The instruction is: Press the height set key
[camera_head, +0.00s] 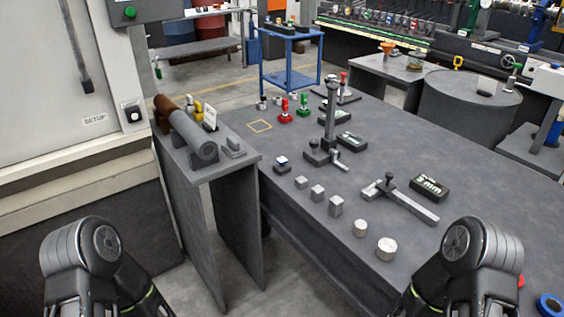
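A dark height gauge (329,125) with an upright column stands on the grey bench. A small dark block with a blue and white top (282,163) sits at the bench's left edge, left of the gauge; it looks like a key, but I cannot read any label on it. I cannot tell for certain which part is the height set key. Only links of my two arms show at the bottom corners; neither gripper's fingers are in view.
Small metal blocks (318,193) and cylinders (386,248) line the front of the bench (480,215). A caliper-like tool (400,200) lies behind them. Red (285,110) and green (304,105) pieces stand farther back. A narrow side table (230,178) holds a grey cylinder (195,140).

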